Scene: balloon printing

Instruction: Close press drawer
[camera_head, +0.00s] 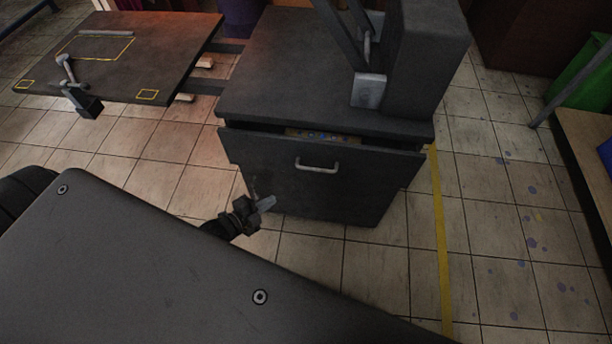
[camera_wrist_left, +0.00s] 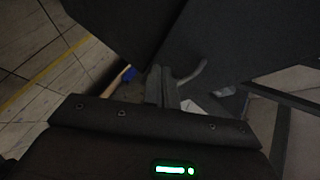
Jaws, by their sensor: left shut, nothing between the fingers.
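The dark grey press cabinet stands in the middle of the head view. Its drawer (camera_head: 318,185) is slightly open, with a narrow gap along the top edge where a bit of coloured content (camera_head: 318,134) shows. A light metal handle (camera_head: 318,167) sits on the drawer front. My left gripper (camera_head: 266,203) is shut and empty, close to the lower left part of the drawer front, below and left of the handle. I cannot tell if it touches the front. In the left wrist view its fingers (camera_wrist_left: 162,88) are together beside a curved grey bar. My right gripper is out of view.
A dark flat table (camera_head: 130,75) with yellow markings stands at the back left. A tan bench (camera_head: 590,150) is at the right edge, near a green bin (camera_head: 583,75). Tiled floor with a yellow line (camera_head: 441,240) is clear right of the cabinet.

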